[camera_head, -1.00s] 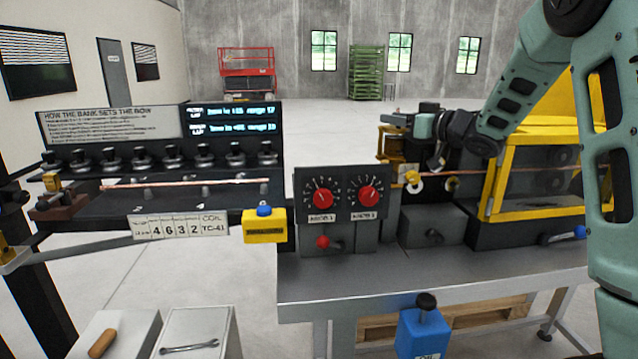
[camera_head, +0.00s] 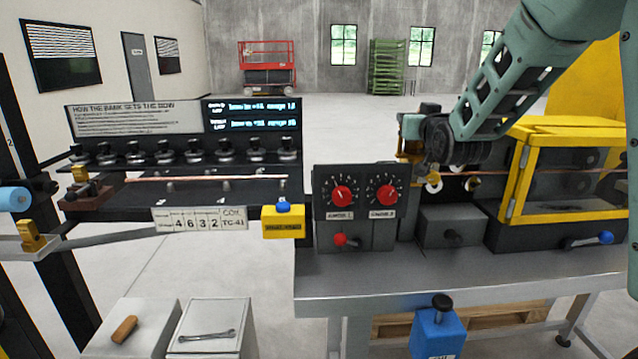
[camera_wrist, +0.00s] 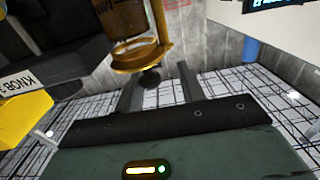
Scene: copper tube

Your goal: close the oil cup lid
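A brass-coloured cup with an amber body and a ring-like rim (camera_wrist: 137,55) shows at the top of the wrist view; I take it to be the oil cup. A small dark round part (camera_wrist: 150,78) shows just beyond the rim, between my fingers in the picture. My gripper (camera_wrist: 157,85) is open, its two dark fingers apart and nothing clearly held. In the head view my wrist is by the brass fitting (camera_head: 408,148) at the left end of the yellow-framed machine and partly covers it. The lid's position cannot be told.
A panel with two red dials (camera_head: 362,195) and a grey block (camera_head: 450,228) stand on the bench (camera_head: 400,275). The yellow-framed guard (camera_head: 515,175) is right of my wrist. A blue box with a black knob (camera_head: 437,335) hangs at the bench front.

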